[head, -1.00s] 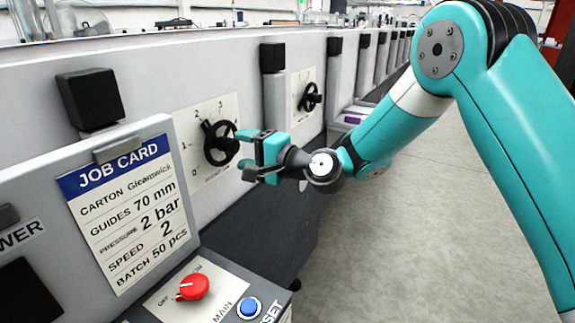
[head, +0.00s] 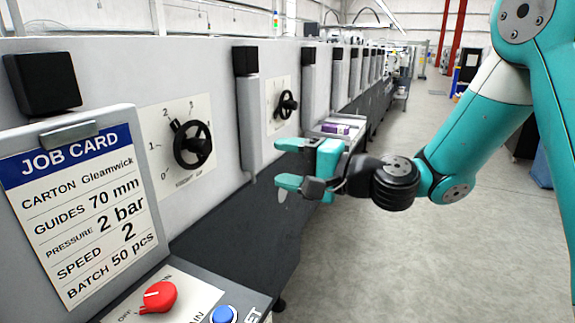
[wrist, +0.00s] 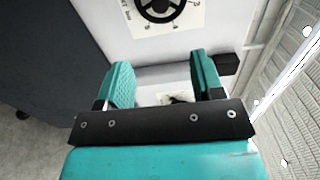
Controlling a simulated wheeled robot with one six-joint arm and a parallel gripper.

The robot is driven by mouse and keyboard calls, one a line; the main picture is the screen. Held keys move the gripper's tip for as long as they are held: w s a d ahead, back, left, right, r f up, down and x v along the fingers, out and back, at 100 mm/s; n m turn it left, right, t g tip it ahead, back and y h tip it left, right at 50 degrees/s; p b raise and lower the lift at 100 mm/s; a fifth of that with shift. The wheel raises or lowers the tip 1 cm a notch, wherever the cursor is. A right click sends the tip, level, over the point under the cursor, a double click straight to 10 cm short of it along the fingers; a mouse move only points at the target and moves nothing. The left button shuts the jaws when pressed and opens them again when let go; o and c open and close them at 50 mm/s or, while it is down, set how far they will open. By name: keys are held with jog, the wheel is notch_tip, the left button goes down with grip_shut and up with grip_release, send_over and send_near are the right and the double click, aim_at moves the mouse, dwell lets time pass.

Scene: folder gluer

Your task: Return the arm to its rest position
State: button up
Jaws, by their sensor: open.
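My teal arm comes in from the right in the head view. My gripper (head: 284,164) is open and empty, its two teal fingers pointing left toward the machine's side. It is apart from the near black handwheel (head: 192,144), to the right of that wheel and its number dial (head: 165,155). In the wrist view my gripper (wrist: 160,85) shows both fingers spread with nothing between them. The handwheel also shows in the wrist view (wrist: 158,8), beyond the fingers at the top edge.
The long grey machine fills the left, with a second handwheel (head: 286,105) farther along. A job card (head: 82,205), a red knob (head: 159,296) and a blue button (head: 223,314) are at the front left. A purple carton (head: 336,128) lies on a ledge. Open floor (head: 400,260) lies right.

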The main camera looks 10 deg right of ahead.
jog(key=s+a+f+n+g+h, duration=0.2)
jog(key=s+a+n+g, duration=0.3)
jog(key=s+n+g, duration=0.5)
jog(key=s+d+f+n+h, duration=0.1)
jog(key=s+d+n+h, duration=0.1)
jog(key=s+d+h, duration=0.2)
jog(key=s+d+f+n+g+h, duration=0.1)
jog(key=s+d+h, duration=0.3)
jog(key=s, duration=0.7)
jog(key=shift+d+f+n, duration=0.35)
jog(key=shift+f+n, duration=0.2)
jog(key=shift+n, duration=0.35)
